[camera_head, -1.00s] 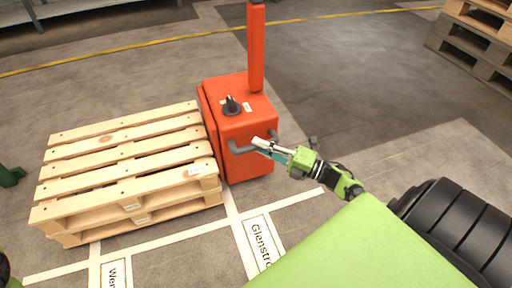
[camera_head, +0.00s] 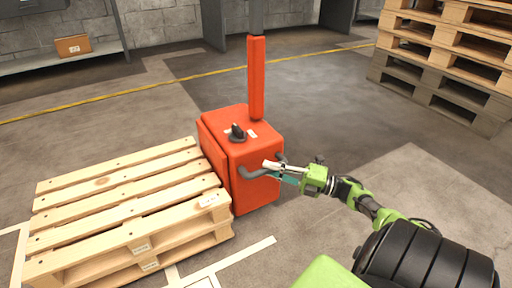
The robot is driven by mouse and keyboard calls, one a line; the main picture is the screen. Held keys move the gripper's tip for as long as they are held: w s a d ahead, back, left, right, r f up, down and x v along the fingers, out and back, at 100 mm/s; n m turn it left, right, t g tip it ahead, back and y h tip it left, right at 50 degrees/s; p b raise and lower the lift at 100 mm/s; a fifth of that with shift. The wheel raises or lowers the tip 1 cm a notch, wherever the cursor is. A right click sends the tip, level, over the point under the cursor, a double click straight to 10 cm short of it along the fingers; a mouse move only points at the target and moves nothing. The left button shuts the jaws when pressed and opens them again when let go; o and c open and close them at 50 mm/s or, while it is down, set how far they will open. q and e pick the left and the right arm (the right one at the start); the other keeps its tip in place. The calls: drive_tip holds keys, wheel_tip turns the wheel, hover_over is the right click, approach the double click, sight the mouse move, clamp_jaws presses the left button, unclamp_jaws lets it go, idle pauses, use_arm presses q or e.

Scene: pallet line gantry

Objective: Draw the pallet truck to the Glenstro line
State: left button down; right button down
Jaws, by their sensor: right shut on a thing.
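The orange pallet truck (camera_head: 252,185) stands in the middle of the view, with an upright orange mast and a black knob on top. A wooden pallet (camera_head: 125,215) is at its left side; the forks are hidden. My right gripper (camera_head: 272,168) is shut on the grey handle (camera_head: 255,174) on the truck's near face. White floor lines (camera_head: 230,258) run in front of the truck and pallet. The Glenstro lettering cannot be read here. My left gripper is out of view.
Stacked pallets (camera_head: 450,60) stand at the back right. A grey shelf (camera_head: 75,58) with a brown box (camera_head: 73,45) is at the back left. A yellow line (camera_head: 160,86) crosses the floor behind the truck. The floor right of the truck is clear.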

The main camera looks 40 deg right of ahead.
sight(280, 161)
drive_tip(key=shift+s+d+r+b, duration=0.2)
drive_tip(key=shift+d+b, duration=0.15)
drive_tip(key=shift+d, duration=0.65)
drive_tip(key=shift+s+d+r+b, duration=0.15)
drive_tip(key=shift+d+b, duration=0.15)
drive_tip(key=shift+d, duration=0.7)
drive_tip(key=shift+w, duration=0.1)
drive_tip(key=c, duration=1.9)
unclamp_jaws()
drive_tip(key=shift+a, duration=0.1)
drive_tip(key=shift+w+a+f, duration=0.1)
drive_tip(key=shift+f, duration=0.1)
drive_tip(key=shift+s+f, duration=0.1)
drive_tip(key=shift+s, duration=0.2)
drive_tip(key=v, duration=1.1)
drive_tip(key=shift+s+d, duration=0.25)
